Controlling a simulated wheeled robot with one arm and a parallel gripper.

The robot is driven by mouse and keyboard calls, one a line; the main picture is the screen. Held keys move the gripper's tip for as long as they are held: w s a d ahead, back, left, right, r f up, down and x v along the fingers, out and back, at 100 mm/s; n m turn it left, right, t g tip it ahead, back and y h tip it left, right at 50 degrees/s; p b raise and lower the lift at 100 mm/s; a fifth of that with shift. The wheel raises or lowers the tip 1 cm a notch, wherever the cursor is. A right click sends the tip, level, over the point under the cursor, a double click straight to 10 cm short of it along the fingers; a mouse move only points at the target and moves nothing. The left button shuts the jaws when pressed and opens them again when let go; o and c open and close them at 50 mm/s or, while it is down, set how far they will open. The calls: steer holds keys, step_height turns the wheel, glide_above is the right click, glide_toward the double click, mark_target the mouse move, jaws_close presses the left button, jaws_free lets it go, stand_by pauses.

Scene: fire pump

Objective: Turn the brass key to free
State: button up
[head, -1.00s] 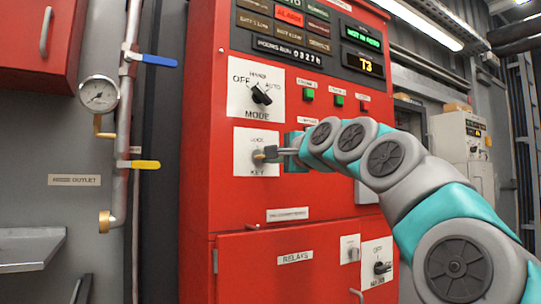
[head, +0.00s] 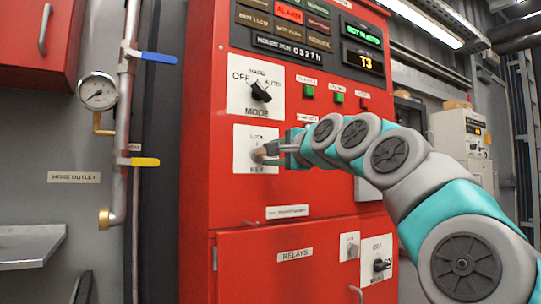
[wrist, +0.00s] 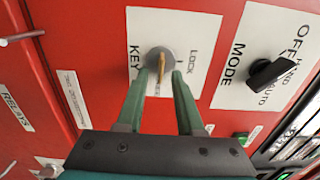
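The brass key (wrist: 160,75) stands in a round grey lock on a white plate (wrist: 193,38) marked LOCK and KEY. In the head view the same key plate (head: 243,160) is on the red cabinet, below the MODE switch. My gripper (wrist: 159,78) faces the lock, with one finger on each side of the key. A gap shows between each finger and the key, so it looks open around it. In the head view my gripper (head: 271,154) hides part of the key and plate.
The MODE knob (head: 260,92) is just above the key plate on the red cabinet (head: 228,195). A vertical pipe with a gauge (head: 98,91) and a yellow lever (head: 145,162) stands to the left. A RELAYS door (head: 300,275) is below.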

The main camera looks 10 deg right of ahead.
steer(key=v, duration=0.7)
steer(key=shift+s, duration=0.1)
steer(key=s+a+f+n+g+h, duration=0.1)
steer(key=s+a+f+n+g, duration=0.2)
steer(key=f, duration=0.7)
steer(key=s+a+f+n+g+p, duration=0.1)
steer(key=s+a+f+n+g, duration=0.25)
steer(key=f, duration=0.65)
steer(key=s+a+f+n+g+h, duration=0.1)
steer(key=s+a+f+n+g, duration=0.2)
steer(key=f, duration=0.7)
steer(key=s+d+f+n+g+h, duration=0.1)
steer(key=s+d+f+g, duration=0.1)
steer(key=s+f, duration=0.6)
steer(key=s+d+f+n+g+h+p, duration=0.1)
steer(key=s+f+g, duration=0.3)
steer(key=s+f, duration=0.5)
steer(key=s+d+f+n+g+h+p, duration=0.1)
steer(key=s+d+f+n+g, duration=0.2)
steer(key=s+f, duration=0.6)
steer(key=shift+s+h, duration=0.3)
steer(key=shift+s, duration=0.25)
steer(key=shift+o, duration=0.2)
steer(key=shift+g, duration=0.25)
